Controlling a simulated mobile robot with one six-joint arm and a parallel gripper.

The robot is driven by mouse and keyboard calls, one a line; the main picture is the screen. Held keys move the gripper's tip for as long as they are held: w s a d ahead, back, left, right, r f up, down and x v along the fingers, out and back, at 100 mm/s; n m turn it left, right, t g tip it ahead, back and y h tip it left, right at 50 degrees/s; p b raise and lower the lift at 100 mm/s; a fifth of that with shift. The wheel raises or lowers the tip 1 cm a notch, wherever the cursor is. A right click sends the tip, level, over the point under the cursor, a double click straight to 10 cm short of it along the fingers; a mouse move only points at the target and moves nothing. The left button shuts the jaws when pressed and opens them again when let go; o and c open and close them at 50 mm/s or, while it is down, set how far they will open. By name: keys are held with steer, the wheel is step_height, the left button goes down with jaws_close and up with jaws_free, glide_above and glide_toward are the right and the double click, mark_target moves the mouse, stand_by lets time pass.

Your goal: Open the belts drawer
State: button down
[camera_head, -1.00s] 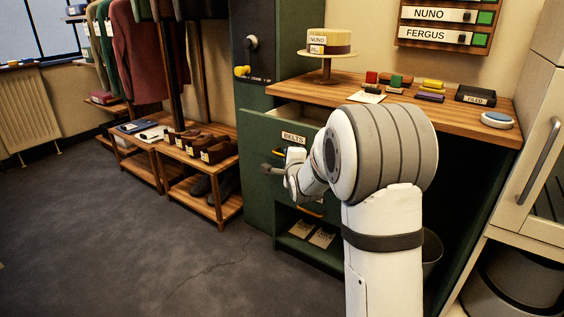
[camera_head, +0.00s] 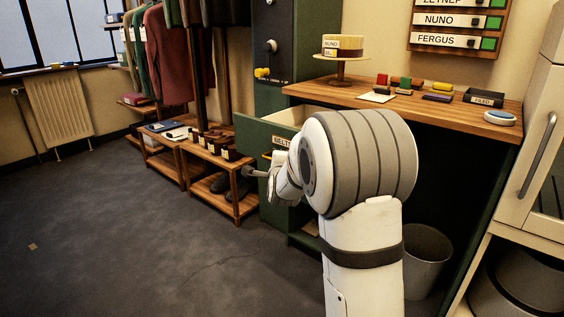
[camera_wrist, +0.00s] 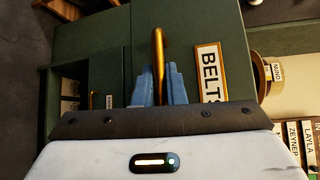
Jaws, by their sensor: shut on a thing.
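The belts drawer (camera_head: 254,134) is green with a white label, and it stands pulled out from under the wooden table top, with its pale inside showing. In the wrist view its green front (camera_wrist: 200,32) fills much of the picture, with the BELTS label (camera_wrist: 210,73) right of the handle. The brass handle (camera_wrist: 158,45) runs between the two blue fingers of my gripper (camera_wrist: 158,84), which is shut on it. In the head view my gripper (camera_head: 262,172) is at the drawer's front, and my arm hides part of the label and the handle.
A low wooden shoe rack (camera_head: 236,180) stands left of the drawer. A grey bin (camera_head: 428,250) stands below.

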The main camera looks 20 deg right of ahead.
steer(key=c, duration=1.8)
jaws_free()
steer(key=shift+w+a, duration=0.1)
steer(key=shift+w, duration=0.1)
steer(key=o, duration=0.3)
steer(key=shift+s+d, duration=0.1)
steer(key=shift+d, duration=0.15)
steer(key=p+v, duration=0.2)
steer(key=v, duration=0.5)
steer(key=shift+s, duration=0.35)
steer(key=shift+a+r, duration=0.1)
